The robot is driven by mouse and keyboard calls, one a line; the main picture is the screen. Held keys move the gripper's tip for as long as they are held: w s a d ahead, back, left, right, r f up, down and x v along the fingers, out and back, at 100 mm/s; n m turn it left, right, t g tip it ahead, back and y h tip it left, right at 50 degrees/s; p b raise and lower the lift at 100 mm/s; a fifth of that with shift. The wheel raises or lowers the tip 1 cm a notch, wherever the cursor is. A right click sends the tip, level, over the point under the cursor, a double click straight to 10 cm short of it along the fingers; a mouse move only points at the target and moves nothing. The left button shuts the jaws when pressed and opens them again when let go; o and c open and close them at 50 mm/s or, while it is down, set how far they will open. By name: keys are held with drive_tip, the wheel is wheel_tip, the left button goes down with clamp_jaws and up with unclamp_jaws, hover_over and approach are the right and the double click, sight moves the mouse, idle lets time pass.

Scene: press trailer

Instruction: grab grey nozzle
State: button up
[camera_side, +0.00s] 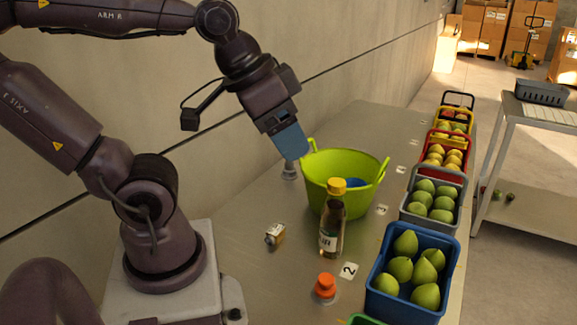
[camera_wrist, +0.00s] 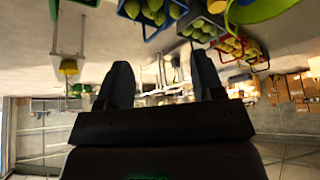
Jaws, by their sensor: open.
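A small grey piece that looks like the grey nozzle (camera_side: 289,171) stands on the table in the side view, left of the lime-green tub. My gripper (camera_side: 294,153) has blue fingers and points down just above it, partly in front of its top. Whether they touch cannot be told. In the wrist view, the two dark fingers of my gripper (camera_wrist: 163,78) are apart with nothing between them. I cannot make out the grey nozzle there.
The lime-green tub (camera_side: 322,190) stands close to the right of my gripper. A yellow-capped bottle (camera_side: 332,228), an orange nozzle (camera_side: 325,287) and a small box (camera_side: 275,235) stand nearer. Fruit crates (camera_side: 433,203) line the right edge. A wall borders the left.

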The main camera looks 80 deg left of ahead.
drive_tip(key=shift+o, duration=0.3)
drive_tip(key=o, duration=0.3)
